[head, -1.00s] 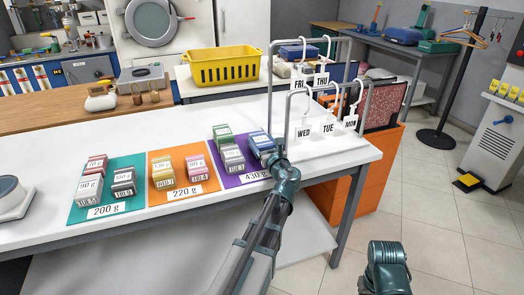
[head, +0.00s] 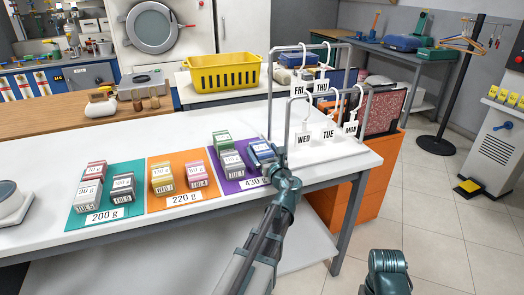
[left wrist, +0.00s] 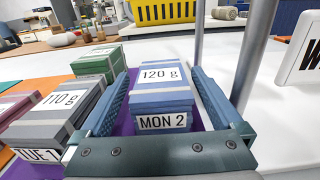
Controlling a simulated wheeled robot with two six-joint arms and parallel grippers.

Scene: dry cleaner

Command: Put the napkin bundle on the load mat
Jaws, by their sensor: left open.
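A blue napkin bundle (head: 261,148) marked 120 g and MON 2 sits on the purple mat (head: 232,184), whose tag reads 430 g. My left gripper (head: 266,158) is at this bundle. In the left wrist view, its open blue fingers stand on either side of the bundle (left wrist: 160,92), with a narrow gap on at least the right side. A green bundle (head: 222,140) and a grey 110 g TUE 1 bundle (head: 232,163) share the purple mat. An orange mat (head: 170,201) tagged 220 g and a teal mat (head: 80,219) tagged 200 g hold other bundles.
A metal rail (head: 285,105) with day tags such as WED (head: 304,139) stands close to the right of the blue bundle. A yellow basket (head: 222,72) is behind. A scale (head: 10,198) stands at the left. The white counter behind the mats is clear.

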